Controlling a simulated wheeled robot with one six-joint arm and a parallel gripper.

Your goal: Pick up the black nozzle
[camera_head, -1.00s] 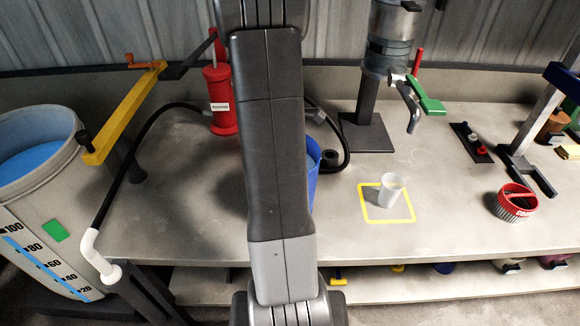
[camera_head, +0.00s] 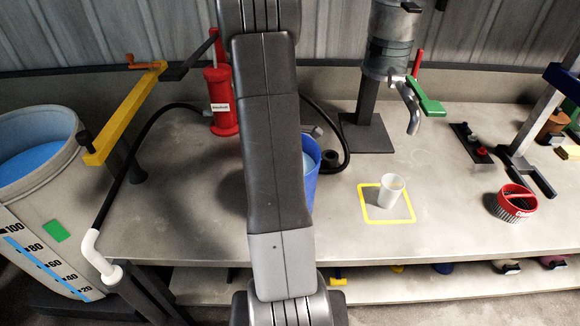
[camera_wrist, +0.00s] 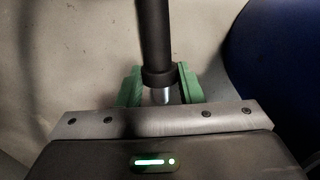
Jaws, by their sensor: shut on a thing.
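In the wrist view, the black nozzle (camera_wrist: 153,35) is a long dark tube with a wider black collar and a short silvery end. It stands between the green fingers of my gripper (camera_wrist: 160,88), which are shut on it at the collar. The tube's far end runs out of the top of the view. In the head view, my own arm hides the gripper and the nozzle.
A blue bucket (camera_head: 310,165) stands close to the right of my arm. A red pump (camera_head: 220,100) with a black hose is left. A white cup (camera_head: 391,190) sits in a yellow square. A red-rimmed round container (camera_head: 516,203) is at right.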

